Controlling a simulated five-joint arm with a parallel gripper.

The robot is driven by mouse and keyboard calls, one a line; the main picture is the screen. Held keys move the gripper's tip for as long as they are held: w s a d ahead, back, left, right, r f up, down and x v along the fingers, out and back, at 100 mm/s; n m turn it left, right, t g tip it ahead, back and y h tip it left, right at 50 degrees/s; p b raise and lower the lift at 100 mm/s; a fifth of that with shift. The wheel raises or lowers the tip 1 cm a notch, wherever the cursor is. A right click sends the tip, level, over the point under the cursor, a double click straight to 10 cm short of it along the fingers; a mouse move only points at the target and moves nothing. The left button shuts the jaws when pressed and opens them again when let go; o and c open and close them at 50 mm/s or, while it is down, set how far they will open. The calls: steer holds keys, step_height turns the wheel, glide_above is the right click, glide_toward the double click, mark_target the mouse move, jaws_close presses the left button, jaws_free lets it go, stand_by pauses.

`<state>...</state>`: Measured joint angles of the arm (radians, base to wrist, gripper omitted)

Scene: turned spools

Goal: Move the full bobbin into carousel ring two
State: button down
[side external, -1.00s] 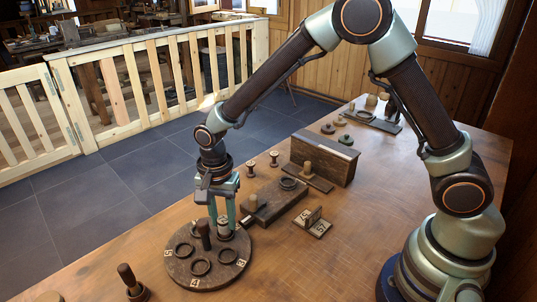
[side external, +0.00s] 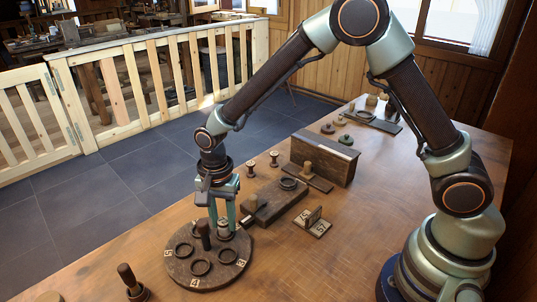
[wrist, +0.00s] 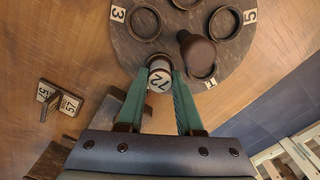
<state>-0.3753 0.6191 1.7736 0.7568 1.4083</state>
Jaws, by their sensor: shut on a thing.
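My gripper (side external: 224,222) is shut on a pale-topped bobbin (side external: 224,230). In the wrist view the bobbin (wrist: 160,73) stands between the two green fingers, its end label reading 72. It is at the near edge of the round wooden carousel (wrist: 185,58), which also shows in the side view (side external: 212,280). Several dark rings lie on the carousel, with labels 3, 5 and 1 readable in the wrist view. The spot below the bobbin is hidden, so I cannot tell whether it is seated in a ring there.
A wooden block (side external: 275,207) with a ring and a peg lies to the right. A tall wooden box (side external: 325,160) stands behind.

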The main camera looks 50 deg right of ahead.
mark_target(223, 221)
steer(key=shift+c, duration=2.4)
jaws_free()
steer(key=shift+r, duration=4.25)
